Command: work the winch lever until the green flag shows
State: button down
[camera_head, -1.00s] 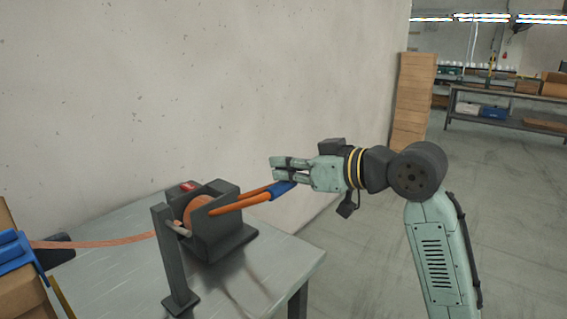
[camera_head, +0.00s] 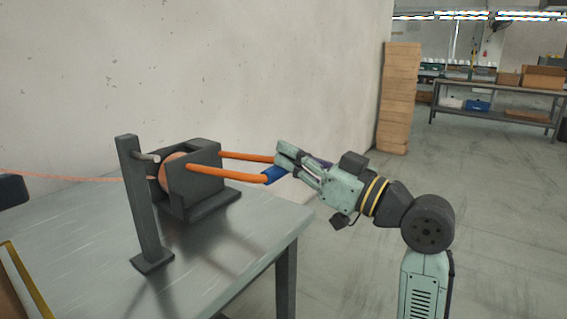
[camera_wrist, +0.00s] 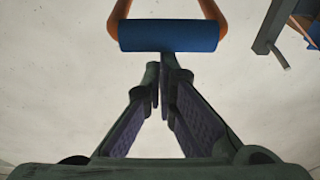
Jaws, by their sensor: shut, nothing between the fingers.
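The dark winch (camera_head: 200,180) stands on the metal table, its orange reel (camera_head: 172,168) partly hidden by the housing. Its lever has two orange arms (camera_head: 225,174) reaching right, nearly level, joined by a blue grip (camera_head: 275,174). My gripper (camera_head: 280,152) is shut and empty at the lever's end, beside the grip. In the wrist view the blue grip (camera_wrist: 168,36) lies just past the closed fingertips (camera_wrist: 163,68); I cannot tell if they touch. No green flag shows in either view.
A dark post (camera_head: 143,200) with a short pin stands in front of the winch on the table (camera_head: 215,260). An orange strap (camera_head: 80,177) runs left from the reel. The wall (camera_head: 250,70) is close behind. The floor to the right is open.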

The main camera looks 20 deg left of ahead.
aim_at(286, 172)
jog(key=shift+s+d+f+t+y+b, duration=0.15)
jog(key=shift+f+y+b, duration=0.2)
jog(key=shift+f+b, duration=0.55)
jog(key=shift+w+f+t+y+b, duration=0.15)
jog(key=shift+f+y+b, duration=0.2)
jog(key=shift+f+b, duration=0.5)
jog(key=shift+s+f, duration=0.1)
